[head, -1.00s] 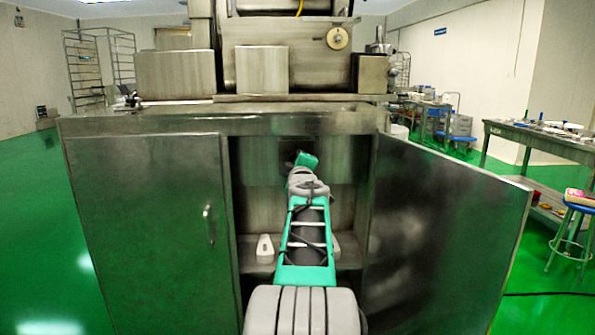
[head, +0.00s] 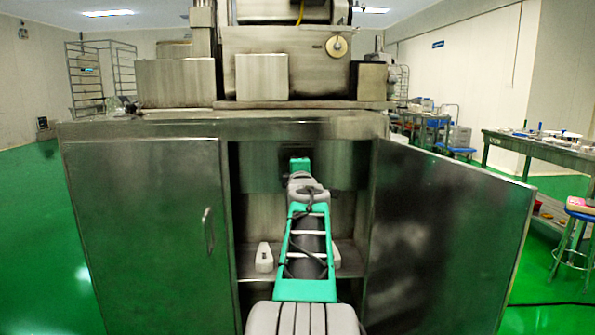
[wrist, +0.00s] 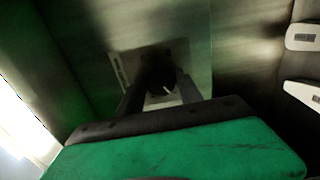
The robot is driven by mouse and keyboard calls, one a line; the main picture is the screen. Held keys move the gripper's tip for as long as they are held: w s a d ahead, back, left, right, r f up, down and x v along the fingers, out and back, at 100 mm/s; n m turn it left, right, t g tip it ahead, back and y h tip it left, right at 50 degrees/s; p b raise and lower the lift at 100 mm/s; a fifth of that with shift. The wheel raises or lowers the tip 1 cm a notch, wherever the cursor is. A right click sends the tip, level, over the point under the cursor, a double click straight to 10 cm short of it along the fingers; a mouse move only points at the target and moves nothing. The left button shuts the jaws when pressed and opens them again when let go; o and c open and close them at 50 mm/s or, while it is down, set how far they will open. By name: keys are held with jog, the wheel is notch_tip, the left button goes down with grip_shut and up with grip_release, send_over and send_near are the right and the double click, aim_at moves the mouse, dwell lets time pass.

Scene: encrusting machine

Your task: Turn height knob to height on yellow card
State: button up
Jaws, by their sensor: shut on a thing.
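The height knob (wrist: 163,82) is a dark round knob with a light pointer mark, on a panel inside the open cabinet, in the wrist view. My gripper (wrist: 163,98) has its two dark fingers on either side of the knob, shut on it. In the head view my gripper (head: 299,163) reaches into the cabinet opening, and my arm hides the knob. A light plate (wrist: 120,70) with markings too blurred to read shows behind the knob. I cannot make out a yellow card in either current view.
The open cabinet door (head: 440,235) stands to the right of my arm, and the shut door (head: 150,235) to the left. Pale objects (head: 264,258) sit on the cabinet's lower shelf on both sides of my arm. A stool (head: 575,225) and table stand far right.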

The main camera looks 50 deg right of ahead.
jog(key=o, duration=1.4)
jog(key=shift+c, duration=0.2)
jog(key=p+v, duration=0.1)
jog(key=v, duration=0.7)
